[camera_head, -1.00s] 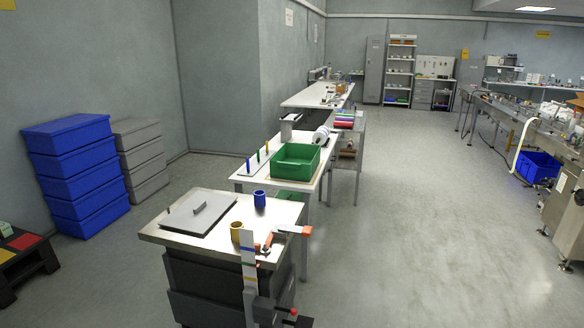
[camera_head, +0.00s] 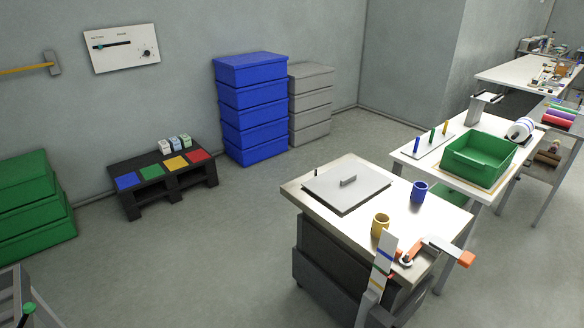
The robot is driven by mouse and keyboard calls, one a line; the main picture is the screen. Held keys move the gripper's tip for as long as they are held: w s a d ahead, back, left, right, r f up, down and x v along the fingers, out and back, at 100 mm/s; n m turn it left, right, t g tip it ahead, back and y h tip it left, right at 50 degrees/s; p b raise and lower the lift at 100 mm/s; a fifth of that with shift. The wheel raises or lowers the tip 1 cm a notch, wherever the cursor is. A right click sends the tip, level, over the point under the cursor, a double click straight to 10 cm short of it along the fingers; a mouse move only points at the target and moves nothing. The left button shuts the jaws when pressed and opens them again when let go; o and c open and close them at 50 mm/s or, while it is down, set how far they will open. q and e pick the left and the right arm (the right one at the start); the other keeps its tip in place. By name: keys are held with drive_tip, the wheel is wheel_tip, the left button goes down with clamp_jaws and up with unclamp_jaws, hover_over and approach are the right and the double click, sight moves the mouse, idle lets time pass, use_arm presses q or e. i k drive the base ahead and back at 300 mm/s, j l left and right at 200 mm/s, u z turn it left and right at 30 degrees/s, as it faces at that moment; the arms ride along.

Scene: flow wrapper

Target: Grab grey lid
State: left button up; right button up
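A flat grey lid (camera_head: 335,196) with a small upright handle lies on the metal-topped workbench (camera_head: 300,204), in the middle right of the head view. A small dark peg stands at its far left edge. A stack of grey bins (camera_head: 311,107) with grey tops stands on the floor against the wall, beside the blue stack. Neither of my grippers shows in the head view, so I cannot see their state.
On the workbench are a blue cup (camera_head: 419,192), a yellow cup (camera_head: 380,226) and an orange-ended tool (camera_head: 432,250). A striped upright strip (camera_head: 384,262) stands at its front. Blue bins (camera_head: 251,110) and a low black pallet (camera_head: 150,200) line the wall. Floor left of the workbench is clear.

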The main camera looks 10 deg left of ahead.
sight(344, 187)
drive_tip(key=i+j+u, duration=0.3)
drive_tip(key=i+u, duration=0.15)
drive_tip(key=i+j+u, duration=0.15)
drive_tip(key=i+u, duration=0.35)
drive_tip(key=i+l+u, duration=0.1)
drive_tip(key=i+u, duration=0.35)
drive_tip(key=i+j+z, duration=0.1)
drive_tip(key=i+z, duration=0.25)
drive_tip(key=i+j+z, duration=0.35)
drive_tip(key=i, duration=0.15)
drive_tip(key=l, duration=0.05)
